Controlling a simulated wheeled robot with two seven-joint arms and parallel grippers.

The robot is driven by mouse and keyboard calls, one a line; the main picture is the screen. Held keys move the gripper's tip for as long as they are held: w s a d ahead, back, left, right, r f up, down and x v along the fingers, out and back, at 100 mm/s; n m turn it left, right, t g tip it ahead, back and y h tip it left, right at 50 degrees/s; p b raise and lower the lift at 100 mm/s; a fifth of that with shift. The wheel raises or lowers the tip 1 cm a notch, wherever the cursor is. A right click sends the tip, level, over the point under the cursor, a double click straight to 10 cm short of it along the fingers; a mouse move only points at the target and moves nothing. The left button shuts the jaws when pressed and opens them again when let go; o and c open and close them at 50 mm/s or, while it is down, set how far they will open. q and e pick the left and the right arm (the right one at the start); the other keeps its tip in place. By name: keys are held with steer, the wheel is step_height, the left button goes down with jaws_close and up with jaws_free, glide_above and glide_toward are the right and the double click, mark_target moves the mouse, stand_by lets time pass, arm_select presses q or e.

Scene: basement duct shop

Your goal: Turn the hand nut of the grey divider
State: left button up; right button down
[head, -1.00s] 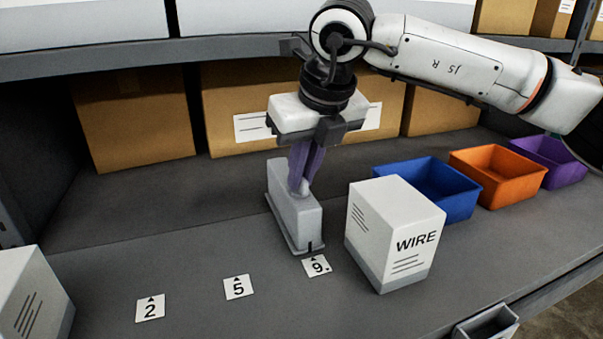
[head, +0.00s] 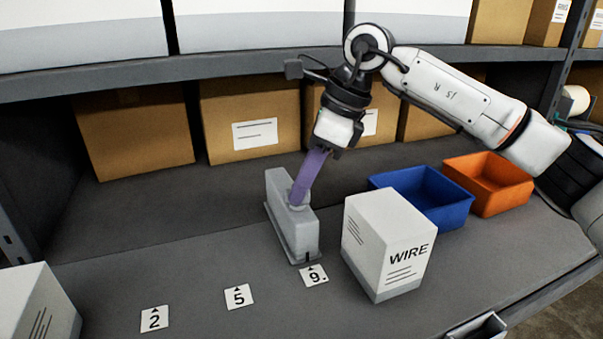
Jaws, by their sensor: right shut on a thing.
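The grey divider (head: 290,222) stands upright on the shelf, its front end just behind the card marked 9 (head: 314,276). My right gripper (head: 298,197) reaches it from above, tilted, with its purple fingers at the side of the divider's upper part. The fingers are shut on the hand nut, which they mostly hide; only a light grey bit shows beside the fingertips. My left gripper is not in the picture.
A white WIRE box (head: 385,250) stands close to the right of the divider. Blue (head: 440,212) and orange (head: 500,190) bins stand behind it. Cards 2 (head: 154,319) and 5 (head: 239,297) lie left on bare shelf. Cardboard boxes (head: 135,135) line the back; another white box (head: 35,305) stands front left.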

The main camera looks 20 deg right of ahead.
steer(key=shift+r+n+g+p, duration=0.3)
steer(key=shift+n+p, duration=0.35)
steer(key=shift+n, duration=0.25)
steer(key=shift+w+f+n+g+p, duration=0.1)
steer(key=shift+n+g+p, duration=0.3)
steer(key=shift+n+p, duration=0.45)
steer(key=shift+w+f+n+g+p, duration=0.1)
steer(key=shift+n+g+p, duration=0.35)
steer(key=shift+n, duration=0.7)
steer(key=c, duration=1.8)
jaws_free()
steer(key=shift+c, duration=0.2)
steer(key=v, duration=1)
steer(key=shift+d, duration=0.2)
steer(key=shift+s, duration=0.1)
